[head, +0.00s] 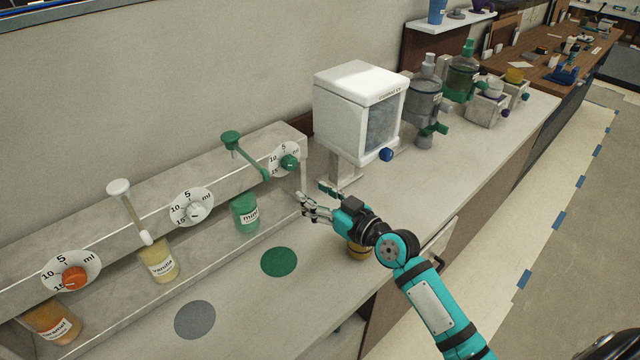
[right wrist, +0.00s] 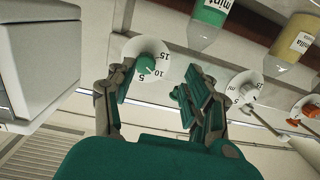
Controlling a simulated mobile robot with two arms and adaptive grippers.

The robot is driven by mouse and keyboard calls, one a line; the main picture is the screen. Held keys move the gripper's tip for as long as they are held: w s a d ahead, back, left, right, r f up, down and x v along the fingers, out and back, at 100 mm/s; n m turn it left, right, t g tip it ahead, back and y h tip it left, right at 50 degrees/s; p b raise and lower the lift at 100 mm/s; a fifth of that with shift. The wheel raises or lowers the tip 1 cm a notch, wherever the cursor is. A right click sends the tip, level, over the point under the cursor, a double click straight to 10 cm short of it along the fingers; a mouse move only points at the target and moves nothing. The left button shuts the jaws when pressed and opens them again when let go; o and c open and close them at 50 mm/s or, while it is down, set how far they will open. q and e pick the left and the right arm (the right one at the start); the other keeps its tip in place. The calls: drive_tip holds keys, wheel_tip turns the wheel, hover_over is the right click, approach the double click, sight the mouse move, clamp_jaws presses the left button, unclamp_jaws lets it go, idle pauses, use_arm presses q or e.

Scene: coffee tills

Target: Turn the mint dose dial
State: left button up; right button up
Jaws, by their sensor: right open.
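The mint dose dial (head: 290,162) is a green knob on a round white plate marked 5, 10, 15 ml, on the grey rack's front at its right end. Below and left of it is the green mint bottle (head: 245,215). My right gripper (head: 313,194) is open and empty, in front of and a little below the dial, apart from it. In the right wrist view the dial (right wrist: 145,66) shows upside down beyond the open fingers (right wrist: 152,80), nearer the left finger, which partly overlaps its plate. My left gripper is not in view.
Vanilla (head: 190,208) and caramel (head: 75,277) dials sit further left on the rack. A white dispenser box (head: 340,110) with a blue knob stands close right of the mint dial. A green disc (head: 279,262) and grey disc (head: 195,320) mark the clear counter. An amber object (head: 358,253) is partly hidden by my arm.

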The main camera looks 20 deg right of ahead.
sight(293, 165)
drive_tip(key=shift+t, duration=0.5)
drive_tip(key=w, duration=0.3)
drive_tip(key=w+a+r, duration=0.1)
drive_tip(key=w, duration=0.2)
drive_tip(key=w+a+r, duration=0.1)
drive_tip(key=w, duration=0.2)
drive_tip(key=shift+w+r, duration=0.1)
drive_tip(key=shift+w, duration=0.3)
drive_tip(key=shift+s+d, duration=0.1)
drive_tip(key=c, duration=0.6)
drive_tip(key=m, duration=0.5)
drive_tip(key=shift+m, duration=0.3)
drive_tip(key=shift+c, duration=0.3)
drive_tip(key=m, duration=0.5)
drive_tip(key=shift+m, duration=0.4)
drive_tip(key=o, duration=0.4)
drive_tip(key=shift+m, duration=0.4)
drive_tip(key=o, duration=0.5)
drive_tip(key=shift+s, duration=0.15)
